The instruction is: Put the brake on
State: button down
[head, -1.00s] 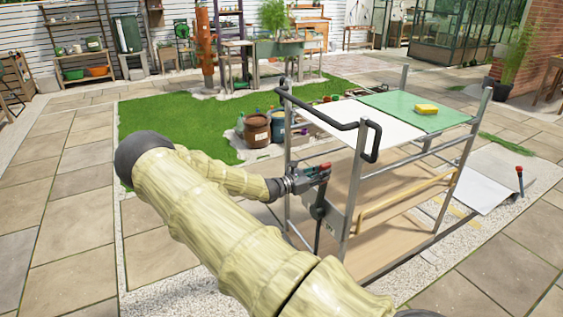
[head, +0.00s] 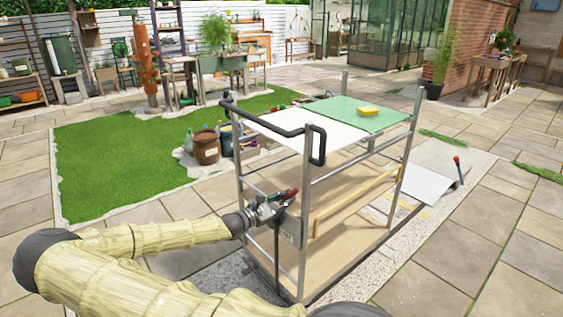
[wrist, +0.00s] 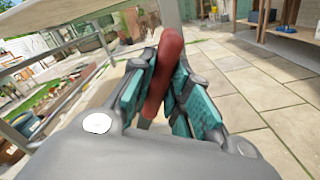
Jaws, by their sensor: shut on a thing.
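The cart (head: 407,150) is a metal frame with wooden shelves. Its brake lever (head: 277,262) is a dark bar at the near-left end, beside a grey plate (head: 291,229) on the frame. My gripper (head: 274,207) is at the lever's upper end, left of the near corner post. In the wrist view the red handle (wrist: 166,60) stands slightly tilted between the teal pads of my gripper (wrist: 163,85), which is shut on it. I cannot tell the brake's state from the lever's angle.
The cart top has a white panel (head: 283,122), a green mat (head: 345,112) and a yellow sponge (head: 368,110). A black push handle (head: 318,145) juts out above my gripper. A brown pot (head: 206,148) stands behind, by the grass. Open paving lies on the right.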

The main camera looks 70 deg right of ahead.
jog(key=shift+a+f, duration=0.1)
jog(key=shift+f, duration=0.15)
jog(key=c, duration=1.4)
grip_release()
jog(key=shift+s, duration=0.1)
jog(key=shift+o, duration=0.2)
jog(key=shift+r, duration=0.1)
jog(key=v, duration=1.1)
jog(key=shift+w+a, duration=0.25)
jog(key=shift+a, duration=0.1)
